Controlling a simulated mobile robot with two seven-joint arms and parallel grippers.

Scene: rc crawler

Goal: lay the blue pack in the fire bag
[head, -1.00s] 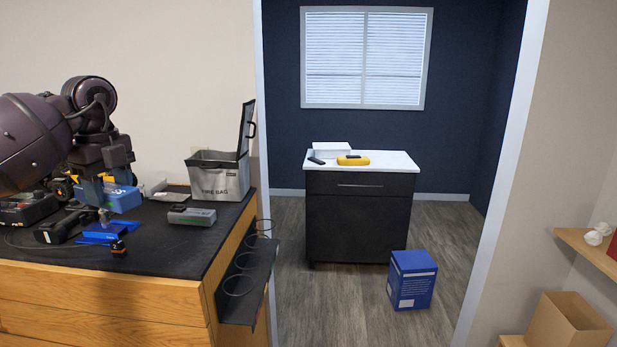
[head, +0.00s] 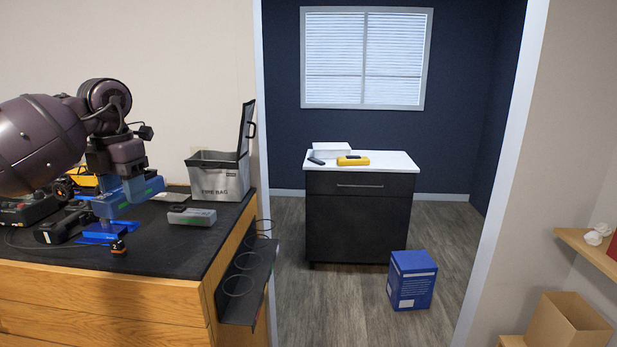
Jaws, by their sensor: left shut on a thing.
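The blue pack (head: 147,190) is in my left gripper (head: 128,189), above the black mat of the workbench at the left of the head view. The jaws are shut on it and cover part of it. The grey fire bag (head: 229,182) stands on the bench's back right corner, to the right of the gripper, with its lid (head: 246,128) raised upright. The inside of the bag is mostly hidden by its front wall. My right gripper is out of view.
A grey pack (head: 192,216) lies on the mat in front of the fire bag. A blue stand (head: 98,236), a black charger-like box (head: 25,210) and a black device (head: 57,230) lie at the left. Ring holders (head: 240,285) hang off the bench's right side.

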